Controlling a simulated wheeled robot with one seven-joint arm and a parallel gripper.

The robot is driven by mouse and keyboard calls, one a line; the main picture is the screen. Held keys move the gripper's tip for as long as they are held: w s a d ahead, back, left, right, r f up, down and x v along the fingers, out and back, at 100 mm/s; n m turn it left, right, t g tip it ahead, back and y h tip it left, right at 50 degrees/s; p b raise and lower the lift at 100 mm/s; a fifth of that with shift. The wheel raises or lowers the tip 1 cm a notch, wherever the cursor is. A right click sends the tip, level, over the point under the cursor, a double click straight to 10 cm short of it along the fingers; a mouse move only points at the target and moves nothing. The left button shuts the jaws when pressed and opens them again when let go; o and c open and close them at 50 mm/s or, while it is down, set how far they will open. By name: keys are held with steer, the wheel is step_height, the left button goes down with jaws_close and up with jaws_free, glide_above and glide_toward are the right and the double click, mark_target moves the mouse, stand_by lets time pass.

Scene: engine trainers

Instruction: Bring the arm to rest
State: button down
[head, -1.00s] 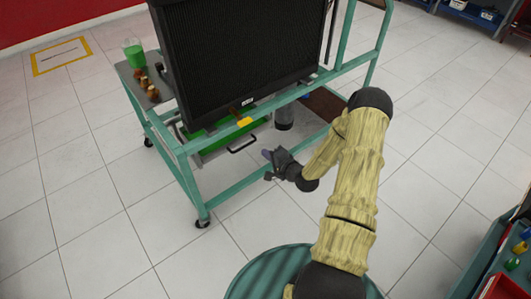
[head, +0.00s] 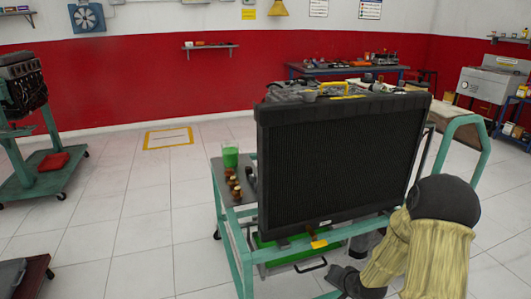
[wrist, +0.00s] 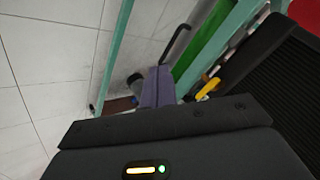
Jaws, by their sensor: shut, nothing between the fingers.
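My arm (head: 437,262), in a tan sleeve with a dark rounded joint, is bent in front of the trainer's right side in the head view. My gripper (head: 338,273) is only partly in that view, low near the bottom edge. In the wrist view my gripper (wrist: 158,88) shows its two purple-grey fingers closed together with nothing between them. They point toward the green frame and the drawer handle; I cannot tell the exact gap. The lower arm is cut off by the picture edge.
The engine trainer's black radiator (head: 335,165) stands on a teal wheeled frame (head: 243,268) just beyond my arm. A yellow tab (head: 319,244) and a black handle (head: 311,265) are on its near side. A green cup (head: 230,156) stands left.

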steer(key=s+a+r+n+g+h, duration=0.1)
steer(key=s+a+r+n+g, duration=0.2)
steer(key=s+r, duration=0.55)
steer(key=s+a+r+n+g+h, duration=0.1)
steer(key=s+a+r+n+g, duration=0.15)
steer(key=s+r, duration=0.6)
steer(key=w+p+v, duration=0.2)
steer(key=p+v, duration=2.1)
steer(key=p, duration=0.3)
steer(key=shift+w+a+r+n, duration=0.35)
steer(key=shift+r+n, duration=0.1)
steer(key=shift+r, duration=0.1)
